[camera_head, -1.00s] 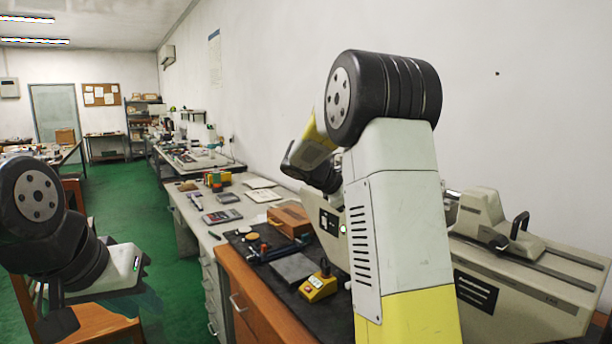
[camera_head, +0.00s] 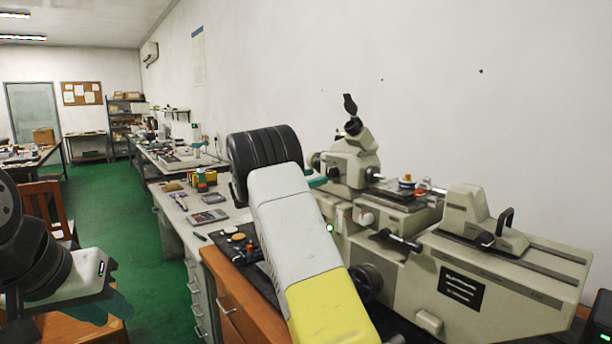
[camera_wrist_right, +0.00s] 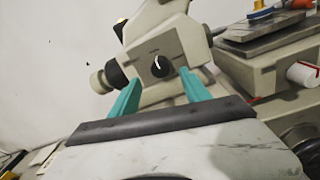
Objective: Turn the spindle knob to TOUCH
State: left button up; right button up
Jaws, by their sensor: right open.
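The spindle knob (camera_wrist_right: 161,66) is a round black knob with a white pointer line, on the pale machine head in the right wrist view. The pointer stands roughly upright in that picture. Small markings lie around it, too small to read. My right gripper (camera_wrist_right: 157,77) is open with two teal fingers. The knob shows between and beyond the fingertips, apart from them. In the head view the right gripper (camera_head: 317,180) is mostly behind my arm, with teal showing beside the machine head. My left gripper (camera_head: 105,308) is low at the left, partly cut off, its opening unclear.
The grey-beige machine (camera_head: 510,260) fills the right side, with an eyepiece (camera_head: 352,125) on top and a stage (camera_head: 405,190) holding small parts. A crank handle (camera_head: 400,240) projects in front. A workbench (camera_head: 190,200) with tools stands left of my right arm.

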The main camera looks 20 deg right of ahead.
aim_at(328, 174)
jog(key=x, duration=0.6)
jog(key=shift+w+d, duration=0.1)
jog(key=shift+c, duration=0.4)
grip_shut()
